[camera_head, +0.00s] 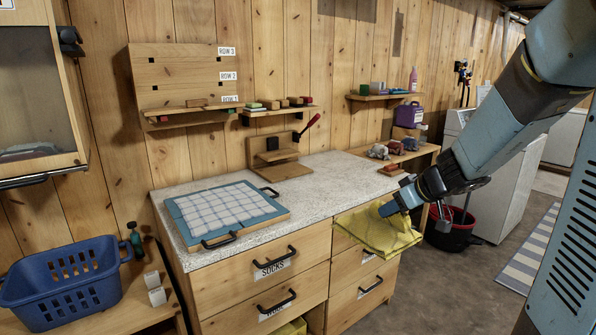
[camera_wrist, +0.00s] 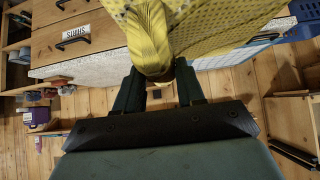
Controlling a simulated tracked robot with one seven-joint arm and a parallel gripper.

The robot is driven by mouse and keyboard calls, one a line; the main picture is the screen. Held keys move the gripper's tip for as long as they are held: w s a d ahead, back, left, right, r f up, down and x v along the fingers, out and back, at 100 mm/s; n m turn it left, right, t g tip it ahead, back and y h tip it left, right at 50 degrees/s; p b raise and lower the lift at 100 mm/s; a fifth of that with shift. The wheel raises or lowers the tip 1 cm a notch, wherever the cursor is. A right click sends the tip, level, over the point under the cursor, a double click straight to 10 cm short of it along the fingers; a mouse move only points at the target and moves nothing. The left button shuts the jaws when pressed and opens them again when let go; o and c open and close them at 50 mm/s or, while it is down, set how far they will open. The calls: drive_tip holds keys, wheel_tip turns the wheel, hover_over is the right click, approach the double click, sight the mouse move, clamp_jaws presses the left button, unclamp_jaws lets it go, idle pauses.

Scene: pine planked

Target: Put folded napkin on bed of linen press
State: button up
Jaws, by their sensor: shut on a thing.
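A yellow cloth (camera_head: 378,232), likely the napkin, hangs from my gripper (camera_head: 390,208) in front of the right-hand drawers. My gripper is shut on its bunched edge; the wrist view shows the cloth (camera_wrist: 150,40) pinched between the fingers (camera_wrist: 158,80). The cloth looks draped and creased, and I cannot tell how it is folded. A wooden stand with an upright back and a red-handled lever (camera_head: 312,122), likely the linen press (camera_head: 280,168), stands at the back of the counter, behind and left of my gripper.
A blue-rimmed board with a checked pad (camera_head: 265,222) and black handles lies on the left of the counter (camera_head: 335,180). The counter's middle and right are mostly clear. Wall shelves hold small blocks. A blue basket (camera_head: 62,272) sits at lower left. Drawer handles jut out in front.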

drive_tip(key=shift+w+d+f, duration=0.1)
drive_tip(key=shift+w+d, duration=0.2)
drive_tip(key=shift+w, duration=0.15)
drive_tip(key=w+d+f+m+h, duration=0.1)
drive_tip(key=w+d+f, duration=0.1)
drive_tip(key=w+f, duration=0.5)
drive_tip(key=w+d+f+m+t+h, duration=0.1)
drive_tip(key=w+d+f+m, duration=0.1)
drive_tip(key=w+f, duration=0.5)
drive_tip(key=shift+w+d+f, duration=0.15)
drive_tip(key=shift+w+d, duration=0.6)
drive_tip(key=shift+w, duration=0.3)
drive_tip(key=a, duration=0.6)
drive_tip(key=s+f+m+h, duration=0.1)
drive_tip(key=f, duration=0.3)
drive_tip(key=s+f+m, duration=0.1)
drive_tip(key=f, duration=0.3)
drive_tip(key=s+f+m+h, duration=0.1)
drive_tip(key=f, duration=0.3)
drive_tip(key=shift+s+a+f+t+h, duration=0.1)
drive_tip(key=shift+a+f+t+h, duration=0.1)
drive_tip(key=shift+t+h, duration=0.1)
drive_tip(key=shift+r+m, duration=0.4)
clamp_jaws()
